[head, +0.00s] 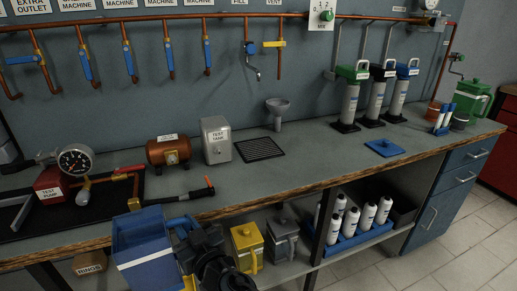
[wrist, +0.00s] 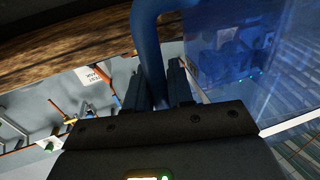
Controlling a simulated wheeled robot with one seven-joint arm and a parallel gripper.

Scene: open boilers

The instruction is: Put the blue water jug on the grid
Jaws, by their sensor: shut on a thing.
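The blue water jug (head: 143,246), with a white band, is at the lower left in the head view, in front of the bench's front edge. My gripper (head: 188,230) is shut on its blue handle. In the wrist view the handle (wrist: 148,50) runs between the two fingers of my gripper (wrist: 160,85), and the translucent blue body (wrist: 225,55) is at the right. The grid (head: 260,149) is a flat black slatted rectangle on the bench top, behind and to the right of the jug. Nothing stands on the grid.
A metal test tank (head: 216,140) and a grey funnel (head: 278,112) stand beside the grid. A black-handled lever (head: 188,194) lies near the front edge. The wooden bench edge (head: 235,206) lies between jug and grid. Yellow (head: 247,247) and grey jugs stand on the lower shelf.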

